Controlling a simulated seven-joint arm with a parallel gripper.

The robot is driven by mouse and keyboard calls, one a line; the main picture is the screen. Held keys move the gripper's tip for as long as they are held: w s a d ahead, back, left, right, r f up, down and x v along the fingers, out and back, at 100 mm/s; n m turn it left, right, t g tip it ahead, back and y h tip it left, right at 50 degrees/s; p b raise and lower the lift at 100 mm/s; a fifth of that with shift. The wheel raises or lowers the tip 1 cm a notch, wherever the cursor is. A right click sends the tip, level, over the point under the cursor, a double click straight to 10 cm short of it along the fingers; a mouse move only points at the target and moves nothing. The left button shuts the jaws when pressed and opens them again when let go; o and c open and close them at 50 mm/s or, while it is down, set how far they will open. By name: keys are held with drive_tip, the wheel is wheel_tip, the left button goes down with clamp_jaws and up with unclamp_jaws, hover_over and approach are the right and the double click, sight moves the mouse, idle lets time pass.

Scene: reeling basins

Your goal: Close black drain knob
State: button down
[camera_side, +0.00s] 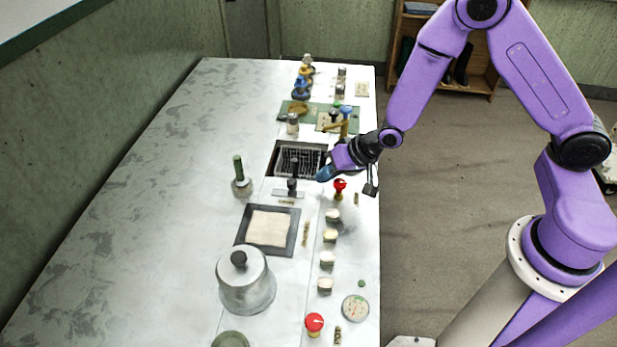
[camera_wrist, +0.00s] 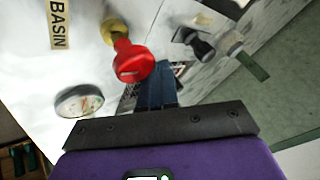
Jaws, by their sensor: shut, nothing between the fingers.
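A black knob (camera_side: 292,184) stands on a small grey plate at the near edge of the sunken basin in the side view, with a black upright part just behind it. In the wrist view a black knob (camera_wrist: 200,45) shows on a grey mount, beyond and right of my fingers. My gripper (camera_side: 324,174) is shut and empty, its blue fingertips to the right of the black knob and apart from it. The blue fingers show at the middle of the wrist view (camera_wrist: 156,92), just below a red knob. Which way the black knob is turned is unclear.
The red knob (camera_side: 340,184) on a brass stem is close beside my fingertips. A basin with a wire grate (camera_side: 300,160) lies behind. Several pale knobs, a steel pot (camera_side: 245,282) and a green-handled tool (camera_side: 240,180) stand nearby. The table's left side is clear.

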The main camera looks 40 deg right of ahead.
drive_tip(key=shift+w+a+f, duration=0.1)
drive_tip(key=shift+w+a, duration=0.2)
drive_tip(key=shift+a, duration=0.4)
drive_tip(key=shift+w+a+r, duration=0.1)
drive_tip(key=shift+w+a, duration=0.15)
drive_tip(key=shift+a, duration=0.4)
drive_tip(key=shift+w+a+f, duration=0.1)
drive_tip(key=shift+w+a, duration=0.2)
drive_tip(key=shift+a, duration=0.4)
drive_tip(key=shift+w+a, duration=1.55)
drive_tip(key=d, duration=0.1)
drive_tip(key=s+d, duration=0.1)
drive_tip(key=d, duration=0.2)
drive_tip(key=shift+s+d+f, duration=0.1)
drive_tip(key=shift+s+d, duration=0.1)
drive_tip(key=shift+s, duration=0.1)
drive_tip(key=s+d+r+n+g+h, duration=0.15)
drive_tip(key=s+r+n, duration=0.25)
drive_tip(key=s+r, duration=0.4)
drive_tip(key=s+d+r+n+g+y, duration=0.1)
drive_tip(key=s+r+n+g, duration=0.15)
drive_tip(key=s+r, duration=0.6)
drive_tip(key=s+d+r+n+g+h, duration=0.1)
drive_tip(key=s+d+n, duration=0.3)
drive_tip(key=s, duration=0.3)
drive_tip(key=s+d+n+g+h, duration=0.1)
drive_tip(key=s+d+n, duration=0.3)
drive_tip(key=s, duration=0.4)
drive_tip(key=shift+r+h, duration=0.35)
drive_tip(key=shift+h, duration=0.3)
